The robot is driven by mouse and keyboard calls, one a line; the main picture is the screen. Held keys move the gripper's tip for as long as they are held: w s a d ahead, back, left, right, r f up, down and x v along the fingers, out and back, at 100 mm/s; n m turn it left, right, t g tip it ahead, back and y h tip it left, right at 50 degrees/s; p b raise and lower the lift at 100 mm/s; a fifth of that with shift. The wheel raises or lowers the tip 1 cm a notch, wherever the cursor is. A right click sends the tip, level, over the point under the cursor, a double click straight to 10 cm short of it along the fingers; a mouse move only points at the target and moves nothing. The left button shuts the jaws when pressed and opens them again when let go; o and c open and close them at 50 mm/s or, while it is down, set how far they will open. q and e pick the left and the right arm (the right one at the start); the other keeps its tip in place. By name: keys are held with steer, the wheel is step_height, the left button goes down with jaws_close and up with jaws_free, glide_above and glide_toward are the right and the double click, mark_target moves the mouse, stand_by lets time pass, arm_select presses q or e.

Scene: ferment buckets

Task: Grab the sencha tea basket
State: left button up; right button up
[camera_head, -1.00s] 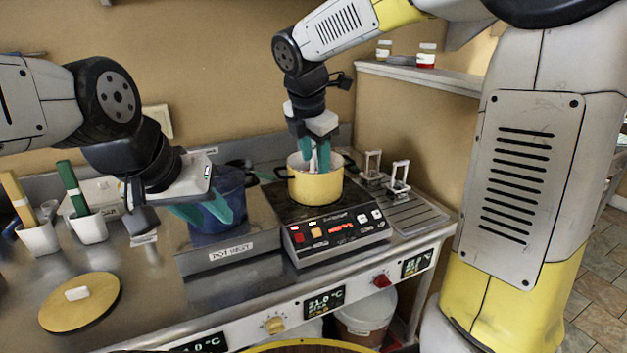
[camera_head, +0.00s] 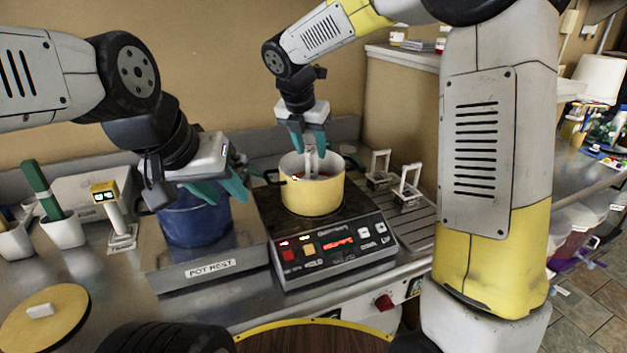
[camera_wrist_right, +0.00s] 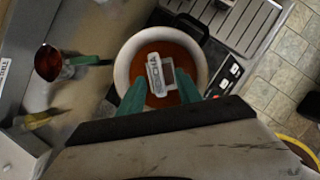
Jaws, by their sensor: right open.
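A basket with a pale, labelled upright handle (camera_head: 312,160) stands in the yellow pot (camera_head: 313,196) on the hot plate; its lettering is too small to read. In the right wrist view the handle (camera_wrist_right: 155,75) and a square basket top sit in reddish-brown liquid. My right gripper (camera_head: 308,150) is above the pot, fingers apart and pointing down, with the handle between or just beyond them; I see no grip on it. Two similar pale frames (camera_head: 379,168) (camera_head: 410,186) stand on the drain rack. My left gripper (camera_head: 222,192) hangs over the blue pot (camera_head: 197,222); its finger gap is unclear.
The hot plate (camera_head: 335,245) stands beside the pot rest (camera_head: 211,268). A yellow-topped display (camera_head: 104,191) on a stand, white cups (camera_head: 63,230) and a round yellow board (camera_head: 40,322) are at left. The drain rack (camera_head: 418,225) is right of the hot plate.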

steer(key=x, duration=0.5)
steer(key=shift+w+f, duration=0.1)
steer(key=shift+w, duration=0.35)
jaws_close()
stand_by(1.0)
